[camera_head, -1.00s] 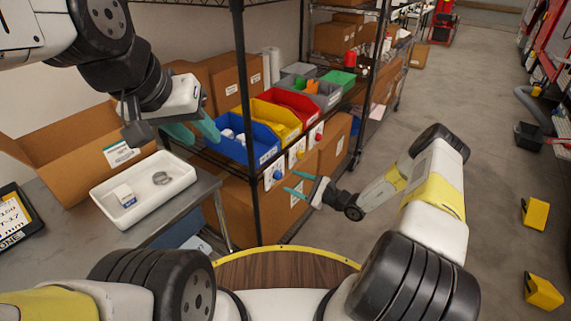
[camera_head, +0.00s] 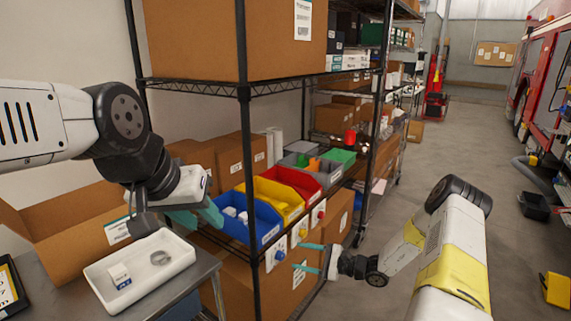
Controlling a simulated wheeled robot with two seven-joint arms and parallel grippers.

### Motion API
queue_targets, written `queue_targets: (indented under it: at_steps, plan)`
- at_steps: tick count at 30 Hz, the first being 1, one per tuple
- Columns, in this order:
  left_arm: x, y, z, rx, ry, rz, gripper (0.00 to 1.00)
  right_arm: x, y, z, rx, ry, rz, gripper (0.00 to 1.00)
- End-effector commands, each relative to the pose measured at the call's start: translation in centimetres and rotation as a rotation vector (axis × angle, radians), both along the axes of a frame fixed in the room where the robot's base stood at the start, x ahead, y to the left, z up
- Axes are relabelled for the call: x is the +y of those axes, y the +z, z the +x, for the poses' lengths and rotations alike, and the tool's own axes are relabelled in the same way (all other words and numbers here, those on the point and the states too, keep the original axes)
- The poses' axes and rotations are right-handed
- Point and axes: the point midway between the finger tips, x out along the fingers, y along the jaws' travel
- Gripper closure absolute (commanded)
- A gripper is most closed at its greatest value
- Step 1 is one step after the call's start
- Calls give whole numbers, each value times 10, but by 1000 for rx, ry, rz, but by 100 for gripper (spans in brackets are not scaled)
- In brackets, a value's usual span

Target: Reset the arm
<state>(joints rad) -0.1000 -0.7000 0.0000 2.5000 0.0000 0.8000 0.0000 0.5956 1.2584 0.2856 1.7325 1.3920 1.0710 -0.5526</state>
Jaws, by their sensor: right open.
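My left gripper (camera_head: 187,219) is over the right side of the white tray, in front of the blue bin. Its teal fingers point right; the view does not clearly show the gap between them. My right gripper (camera_head: 306,257) is open and empty, its two teal fingers apart and pointing left toward the shelf's lower boxes.
A black wire shelf (camera_head: 248,150) holds a blue bin (camera_head: 240,222), a yellow bin (camera_head: 279,198) and a red bin (camera_head: 300,180). An open cardboard box (camera_head: 75,235) stands behind the tray. A yellow object (camera_head: 557,289) lies on the floor at right.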

Motion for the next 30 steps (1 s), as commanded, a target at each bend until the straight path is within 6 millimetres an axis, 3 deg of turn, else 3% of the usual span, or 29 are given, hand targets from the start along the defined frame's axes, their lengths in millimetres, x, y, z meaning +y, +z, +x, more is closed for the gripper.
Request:
queue_targets:
  at_steps: [1, 3, 12, 21, 30]
  plan:
    - [0, 0, 0, 0, 0, 0, 64, 4, 26, -3, -37, 65, -54, 45]
    - [0, 0, 0, 0, 0, 0, 64, 9, 55, -14, -75, 154, -129, 45]
    - [0, 0, 0, 0, 0, 0, 64, 18, 163, -75, -232, 465, -478, 45]
    - [0, 0, 0, 0, 0, 0, 64, 4, 251, -148, -403, 650, -856, 45]
    - [0, 0, 0, 0, 0, 0, 64, -27, 319, -223, -597, 702, -1227, 45]
